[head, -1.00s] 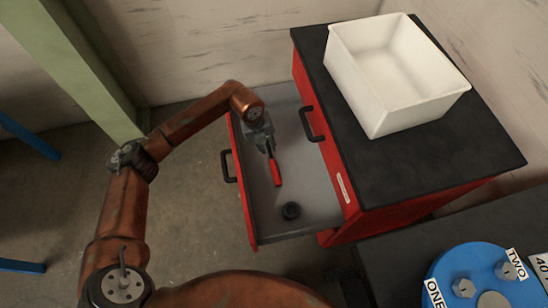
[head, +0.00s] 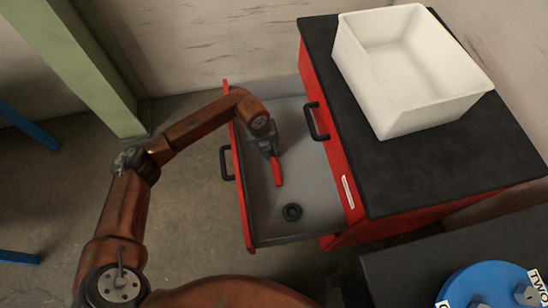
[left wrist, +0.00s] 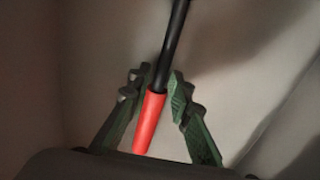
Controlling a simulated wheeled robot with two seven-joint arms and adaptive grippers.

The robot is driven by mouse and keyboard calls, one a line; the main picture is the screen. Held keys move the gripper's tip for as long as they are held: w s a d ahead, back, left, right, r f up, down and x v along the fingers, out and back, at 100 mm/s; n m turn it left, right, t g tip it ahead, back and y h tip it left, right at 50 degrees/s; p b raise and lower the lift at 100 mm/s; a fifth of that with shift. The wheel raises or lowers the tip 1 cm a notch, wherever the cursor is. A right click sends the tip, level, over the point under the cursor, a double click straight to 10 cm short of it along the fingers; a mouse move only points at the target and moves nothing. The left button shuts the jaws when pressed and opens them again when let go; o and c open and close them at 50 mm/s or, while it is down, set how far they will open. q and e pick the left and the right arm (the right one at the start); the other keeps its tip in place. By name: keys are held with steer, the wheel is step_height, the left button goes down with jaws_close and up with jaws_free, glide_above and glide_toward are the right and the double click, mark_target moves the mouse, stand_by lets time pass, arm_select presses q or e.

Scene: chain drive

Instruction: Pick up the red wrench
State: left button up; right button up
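The red wrench, with a red handle (head: 277,172) and a dark shaft, is in the open drawer (head: 250,232) of the red cabinet. My left gripper (head: 270,150) is over the drawer at the wrench, hiding its far part in the head view. In the left wrist view, the two green fingers of my left gripper (left wrist: 159,84) stand close on either side of the wrench, near the top of its red handle (left wrist: 149,124). Whether the wrench is clear of the drawer floor cannot be told. My right gripper is not in view.
A black ring-shaped part (head: 292,212) lies in the drawer near its front end. A white bin (head: 430,112) stands on the dark cabinet top (head: 445,178). A blue disc with bolts (head: 490,287) is at the lower right. Drawer walls surround the gripper.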

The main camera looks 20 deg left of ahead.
arm_select(q)
steer(key=shift+c, duration=0.4)
jaws_close()
steer(key=shift+r, duration=0.1)
